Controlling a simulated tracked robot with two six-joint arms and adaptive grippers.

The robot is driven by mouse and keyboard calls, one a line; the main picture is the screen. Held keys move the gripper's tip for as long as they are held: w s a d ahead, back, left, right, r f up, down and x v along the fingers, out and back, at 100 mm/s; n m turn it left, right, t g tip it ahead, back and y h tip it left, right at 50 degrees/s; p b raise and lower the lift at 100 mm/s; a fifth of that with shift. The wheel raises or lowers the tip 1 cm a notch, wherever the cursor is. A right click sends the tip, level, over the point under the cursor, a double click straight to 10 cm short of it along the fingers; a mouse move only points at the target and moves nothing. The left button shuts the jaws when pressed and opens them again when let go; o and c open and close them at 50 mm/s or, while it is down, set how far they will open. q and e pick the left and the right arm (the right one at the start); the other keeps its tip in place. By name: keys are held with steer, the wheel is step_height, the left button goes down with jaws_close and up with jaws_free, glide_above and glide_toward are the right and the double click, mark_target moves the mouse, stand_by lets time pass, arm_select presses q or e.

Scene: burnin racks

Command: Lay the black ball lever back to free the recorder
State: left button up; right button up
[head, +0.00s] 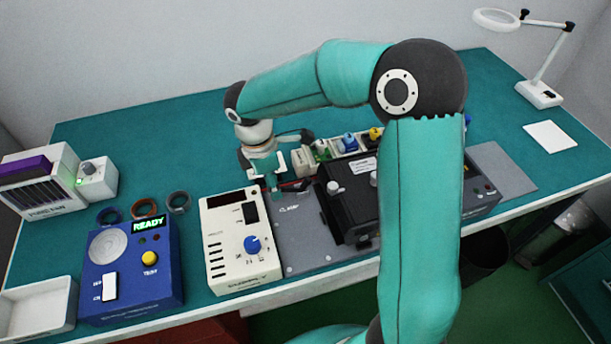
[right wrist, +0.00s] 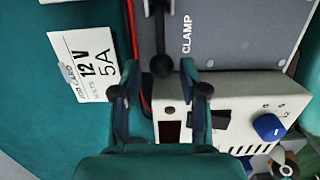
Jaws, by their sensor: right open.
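The black ball (right wrist: 161,66) of the lever shows in the right wrist view, on a dark shaft over a grey plate marked CLAMP (right wrist: 218,28). My right gripper (right wrist: 160,92) is open, with its fingers on either side of the line to the ball. The ball shows just beyond the fingertips; I cannot tell whether they touch it. In the head view, my right gripper (head: 275,180) is by the plate's back left corner, and the ball is not clear there. The black recorder (head: 345,205) sits on the grey plate (head: 300,240), partly hidden by my right arm. My left gripper is not in view.
A cream supply box (head: 225,225) with a blue knob stands close left of the plate. A blue tester (head: 110,270) reads READY. A job card (right wrist: 84,66) reads 12 V 5A. Small coloured parts (head: 348,142) stand behind the recorder. The teal bench is clear at back left.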

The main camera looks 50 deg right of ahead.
steer(key=shift+r+p, duration=2.45)
steer(key=shift+r, duration=0.8)
steer(key=shift+f, duration=0.1)
